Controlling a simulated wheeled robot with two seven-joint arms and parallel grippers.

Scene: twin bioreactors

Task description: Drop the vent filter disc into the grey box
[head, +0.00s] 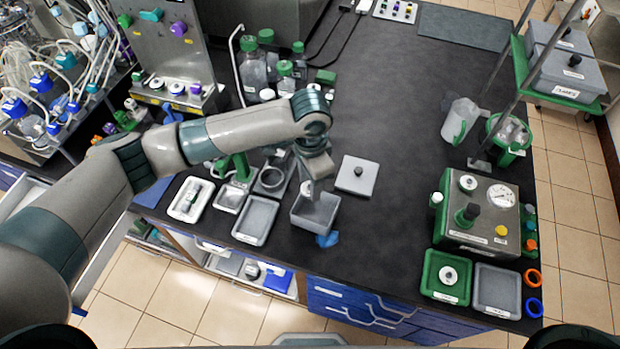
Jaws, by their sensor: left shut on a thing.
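The grey box (327,221) stands open on the dark bench near its front edge. A grey square lid with a dark knob (357,174) lies on the bench behind and to the right of it. My left gripper (311,190) points down over the box, its tips at or just inside the opening. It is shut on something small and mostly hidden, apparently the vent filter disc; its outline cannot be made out. Whether it touches the box cannot be told. My right gripper is not in view.
A grey tray (255,220) and a white tray (191,199) lie left of the box. A blue item (327,240) lies at its front. Bottles (254,75) stand behind my left arm. A control unit (480,212) stands at right. The bench middle is clear.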

